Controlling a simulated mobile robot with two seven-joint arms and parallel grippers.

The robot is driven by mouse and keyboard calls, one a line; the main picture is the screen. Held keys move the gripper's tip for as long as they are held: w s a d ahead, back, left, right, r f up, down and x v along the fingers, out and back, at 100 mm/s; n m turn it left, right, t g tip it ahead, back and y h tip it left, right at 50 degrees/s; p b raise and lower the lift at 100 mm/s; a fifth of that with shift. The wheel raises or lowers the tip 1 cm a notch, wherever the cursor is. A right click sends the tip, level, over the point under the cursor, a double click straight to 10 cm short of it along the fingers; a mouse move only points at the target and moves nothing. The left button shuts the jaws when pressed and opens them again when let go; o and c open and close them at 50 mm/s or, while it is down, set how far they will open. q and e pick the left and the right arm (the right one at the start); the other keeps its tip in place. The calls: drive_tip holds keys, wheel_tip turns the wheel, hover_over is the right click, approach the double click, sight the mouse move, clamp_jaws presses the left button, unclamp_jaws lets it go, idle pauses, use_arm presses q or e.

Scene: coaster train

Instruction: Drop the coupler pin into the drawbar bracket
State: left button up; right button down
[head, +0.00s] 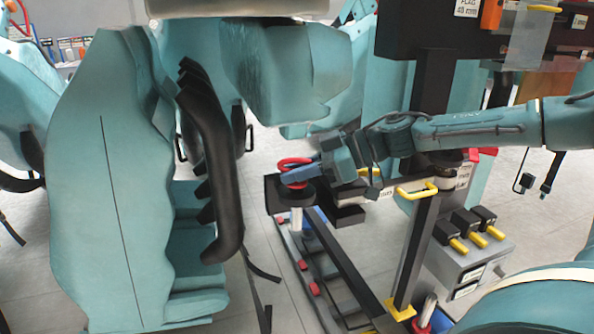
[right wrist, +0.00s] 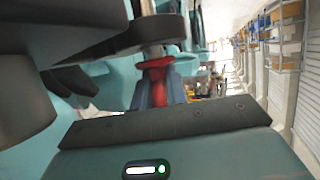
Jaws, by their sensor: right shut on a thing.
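The coupler pin (head: 295,162) shows a red looped top in the head view, held at the tip of my right gripper (head: 308,175). In the right wrist view, the red part of the pin (right wrist: 154,65) sits between the two fingers of my right gripper (right wrist: 160,88), which are shut on it. A short metal shank shows beyond the red part, against a dark plate. The drawbar bracket (head: 290,192) is the dark piece directly below the red top. A pale metal cylinder shows under it; I cannot tell whether it is the pin's shank. My left gripper is not in view.
Large teal seats (head: 105,190) with a black curved restraint (head: 212,160) stand left of the bracket. A dark post (head: 415,250) with a yellow handle (head: 417,191) stands to the right. A grey box with yellow levers (head: 470,250) is beyond it. Pale floor lies between.

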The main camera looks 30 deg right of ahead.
drive_tip(key=c, duration=1.3)
unclamp_jaws()
drive_tip(key=shift+s+d+r, duration=0.3)
drive_tip(key=shift+d+r, duration=0.05)
drive_tip(key=shift+d, duration=0.05)
use_arm(q)
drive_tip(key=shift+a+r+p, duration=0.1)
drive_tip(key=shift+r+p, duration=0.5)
drive_tip(key=shift+p, duration=0.35)
use_arm(e)
drive_tip(key=v, duration=1.2)
drive_tip(key=shift+s+f, duration=0.1)
drive_tip(key=shift+f, duration=0.1)
